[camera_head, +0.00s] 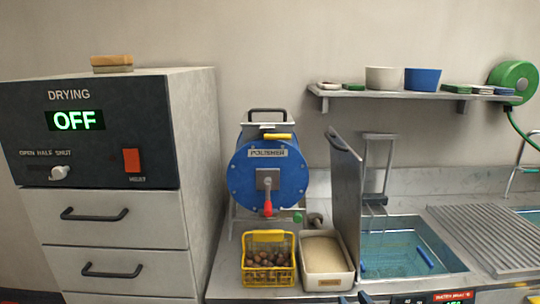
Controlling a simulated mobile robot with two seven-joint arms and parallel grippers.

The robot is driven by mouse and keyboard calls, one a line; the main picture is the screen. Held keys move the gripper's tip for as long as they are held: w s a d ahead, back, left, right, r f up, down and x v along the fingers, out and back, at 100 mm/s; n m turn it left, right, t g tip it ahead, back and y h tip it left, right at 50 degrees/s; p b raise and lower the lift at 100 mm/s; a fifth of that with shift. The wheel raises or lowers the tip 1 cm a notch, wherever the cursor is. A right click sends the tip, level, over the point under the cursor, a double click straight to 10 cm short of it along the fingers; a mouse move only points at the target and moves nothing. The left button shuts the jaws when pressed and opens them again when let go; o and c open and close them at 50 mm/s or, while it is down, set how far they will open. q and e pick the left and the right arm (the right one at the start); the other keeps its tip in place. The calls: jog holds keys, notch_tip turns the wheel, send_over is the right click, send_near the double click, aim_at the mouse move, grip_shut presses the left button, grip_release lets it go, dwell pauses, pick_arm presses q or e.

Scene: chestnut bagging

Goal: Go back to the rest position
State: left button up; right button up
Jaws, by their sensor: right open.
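Only a small dark and blue part of what looks like my right gripper (366,297) shows at the bottom edge, right of centre. My left gripper is not in view. A yellow basket (247,281) of brown chestnuts (267,257) stands on the counter in front of the blue polisher (240,180). A white tray (326,281) of pale grainy material stands just right of the basket.
The drying cabinet (120,218), its display reading OFF, fills the left side, drawers shut. A water basin (395,247) lies right of an upright metal panel (345,190). A ribbed drainboard (480,236) is farther right. A wall shelf (350,93) holds bowls. A green hose reel (513,80) hangs at right.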

jog(key=s+d+f+m+g+h, duration=0.1)
jog(key=s+d+f, duration=0.3)
jog(key=s+f, duration=0.4)
jog(key=s+d+f+m+g+h, duration=0.1)
jog(key=s+d+f+g, duration=0.3)
jog(key=s+f, duration=0.5)
jog(key=s+d+h, duration=0.1)
jog(key=s, duration=0.4)
jog(key=shift+f+b, duration=0.3)
dwell(0.4)
